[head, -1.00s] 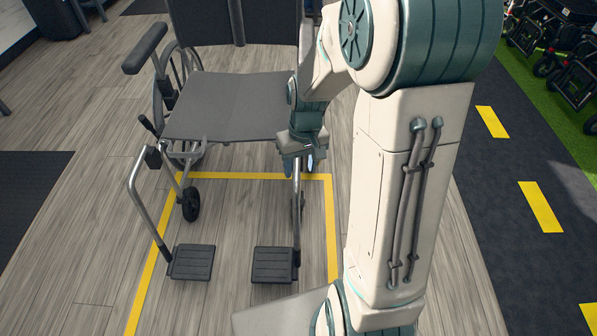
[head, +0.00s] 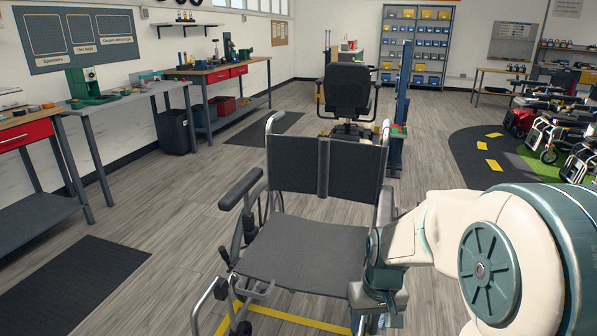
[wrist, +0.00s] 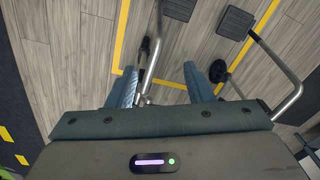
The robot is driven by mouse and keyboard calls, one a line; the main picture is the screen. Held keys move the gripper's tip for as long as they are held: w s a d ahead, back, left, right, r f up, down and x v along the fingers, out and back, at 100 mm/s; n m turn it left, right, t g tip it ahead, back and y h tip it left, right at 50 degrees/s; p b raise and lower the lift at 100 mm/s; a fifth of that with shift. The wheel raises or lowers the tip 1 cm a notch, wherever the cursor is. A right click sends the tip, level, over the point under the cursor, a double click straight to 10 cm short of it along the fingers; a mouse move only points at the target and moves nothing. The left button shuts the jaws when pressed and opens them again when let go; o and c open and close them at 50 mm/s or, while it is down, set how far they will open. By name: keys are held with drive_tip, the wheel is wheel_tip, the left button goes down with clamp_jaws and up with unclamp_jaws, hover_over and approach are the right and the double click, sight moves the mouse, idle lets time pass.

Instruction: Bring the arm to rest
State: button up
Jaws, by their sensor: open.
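My gripper (head: 382,316) is at the right front of a grey wheelchair (head: 306,252), below seat height in the head view, with its fingers near the bottom edge. In the wrist view my gripper (wrist: 160,75) is open, its two blue fingers apart. A metal tube of the wheelchair (wrist: 156,58) shows between them in the picture. I cannot tell whether the tube lies between the fingers or beyond them. Nothing is clamped. My arm reaches in from the lower right of the head view.
Yellow floor tape (head: 300,319) runs around the wheelchair's front. Workbenches (head: 215,75) line the left wall.

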drive_tip(key=s+r+p, duration=0.4)
drive_tip(key=r+p, duration=0.2)
drive_tip(key=r, duration=0.4)
drive_tip(key=s+r+t+p, duration=0.1)
drive_tip(key=s+r+p, duration=0.2)
drive_tip(key=r+p, duration=0.4)
drive_tip(key=s+r+m+t+p, duration=0.1)
drive_tip(key=s+r+p, duration=0.3)
drive_tip(key=r, duration=0.9)
drive_tip(key=shift+s+a+r+p, duration=0.35)
drive_tip(key=shift+a+p, duration=0.1)
drive_tip(key=shift+p, duration=0.95)
